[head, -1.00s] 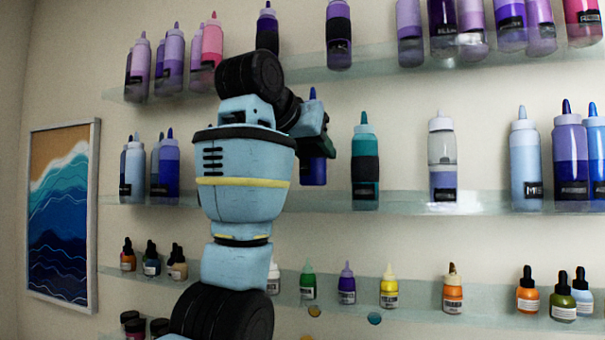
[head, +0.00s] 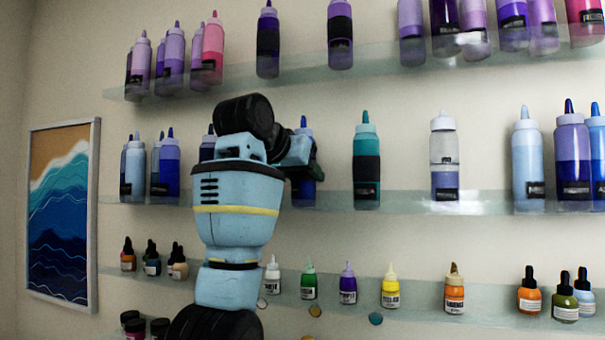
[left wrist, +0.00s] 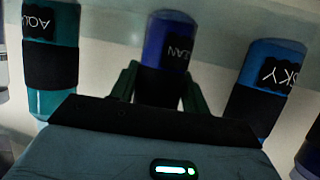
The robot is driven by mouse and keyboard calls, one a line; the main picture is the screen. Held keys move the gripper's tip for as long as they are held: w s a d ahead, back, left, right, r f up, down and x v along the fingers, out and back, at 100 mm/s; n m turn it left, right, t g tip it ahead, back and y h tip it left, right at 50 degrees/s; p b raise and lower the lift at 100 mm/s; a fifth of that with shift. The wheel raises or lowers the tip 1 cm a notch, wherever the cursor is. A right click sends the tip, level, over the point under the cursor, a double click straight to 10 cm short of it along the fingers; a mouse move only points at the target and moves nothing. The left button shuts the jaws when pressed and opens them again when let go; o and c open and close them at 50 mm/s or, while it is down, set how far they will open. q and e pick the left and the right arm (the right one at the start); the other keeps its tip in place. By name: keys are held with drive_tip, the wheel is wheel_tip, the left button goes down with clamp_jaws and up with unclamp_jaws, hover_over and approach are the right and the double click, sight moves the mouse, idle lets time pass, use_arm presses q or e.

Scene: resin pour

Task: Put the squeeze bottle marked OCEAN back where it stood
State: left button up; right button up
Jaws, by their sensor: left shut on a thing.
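The OCEAN squeeze bottle (head: 304,193) is dark blue with a blue tip, upright, with its base level with the middle glass shelf (head: 405,204). Whether it rests on the glass I cannot tell. My left gripper (head: 302,158) is shut on it, partly hidden by my own arm in the head view. In the left wrist view the bottle (left wrist: 168,45), its label partly readable as "EAN", stands between the fingers (left wrist: 160,90). The teal AQUA bottle (left wrist: 50,65) and the blue SKY bottle (left wrist: 268,80) flank it, apart from the fingers. My right gripper is out of view.
In the head view the teal bottle (head: 366,160) stands to the right on the same shelf, and another bottle (head: 207,148) is mostly hidden behind my arm. Purple bottles (head: 340,35) line the shelf above. Small dropper bottles (head: 390,288) stand on the shelf below.

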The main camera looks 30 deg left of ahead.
use_arm(q)
drive_tip(key=shift+s, duration=0.1)
drive_tip(key=shift+f, duration=0.1)
drive_tip(key=o, duration=0.9)
drive_tip(key=shift+o, duration=0.2)
drive_tip(key=shift+s+r, duration=0.15)
drive_tip(key=shift+r, duration=0.15)
drive_tip(key=v, duration=1.1)
drive_tip(key=shift+s, duration=0.3)
